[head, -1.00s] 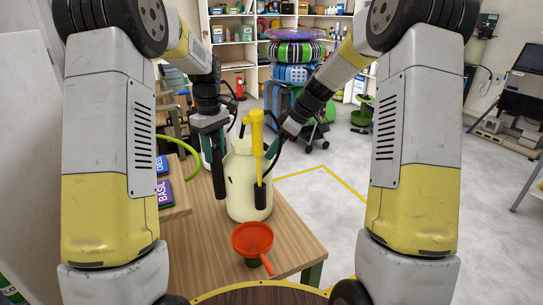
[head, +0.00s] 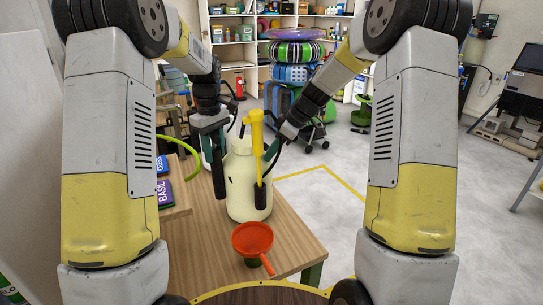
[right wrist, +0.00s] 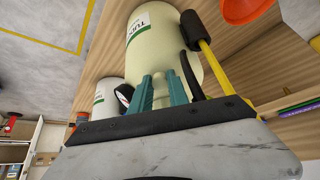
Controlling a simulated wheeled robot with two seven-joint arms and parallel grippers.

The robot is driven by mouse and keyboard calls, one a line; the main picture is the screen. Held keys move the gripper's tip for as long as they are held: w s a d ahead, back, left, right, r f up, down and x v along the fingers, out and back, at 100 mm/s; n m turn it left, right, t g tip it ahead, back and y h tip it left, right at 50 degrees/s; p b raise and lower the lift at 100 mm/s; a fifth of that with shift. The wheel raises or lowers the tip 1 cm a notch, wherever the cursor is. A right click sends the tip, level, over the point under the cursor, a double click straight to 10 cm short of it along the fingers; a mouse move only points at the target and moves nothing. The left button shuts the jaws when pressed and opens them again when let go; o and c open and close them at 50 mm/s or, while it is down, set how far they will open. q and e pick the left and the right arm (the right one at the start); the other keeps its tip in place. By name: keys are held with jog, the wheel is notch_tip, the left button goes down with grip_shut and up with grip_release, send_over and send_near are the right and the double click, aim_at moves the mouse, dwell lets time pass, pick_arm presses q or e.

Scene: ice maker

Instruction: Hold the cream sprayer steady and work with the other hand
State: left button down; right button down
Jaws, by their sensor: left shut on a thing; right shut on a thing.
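The cream sprayer (head: 245,190) stands upright near the right edge of the wooden table. Its yellow pump and wand (head: 257,135) rise along the front, with a dark grip low down. In the right wrist view, the cream sprayer (right wrist: 158,45) shows a green label. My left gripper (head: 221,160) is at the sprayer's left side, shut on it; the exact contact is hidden. My right gripper (head: 270,152) is at its right side behind the wand. In the right wrist view, its teal fingers (right wrist: 161,90) are shut around a cream part of the sprayer.
An orange funnel (head: 252,239) lies in front of the sprayer. A second white container (right wrist: 108,96) stands beside it. Books (head: 164,190) and a green hoop (head: 190,160) are at left. Open floor (head: 320,210) lies right of the table.

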jog(key=shift+d+r, duration=0.4)
jog(key=shift+r, duration=0.2)
jog(key=c, duration=1.2)
grip_release()
jog(key=shift+s, duration=0.1)
jog(key=shift+c, duration=0.2)
jog(key=v, duration=0.7)
jog(key=v, duration=0.7)
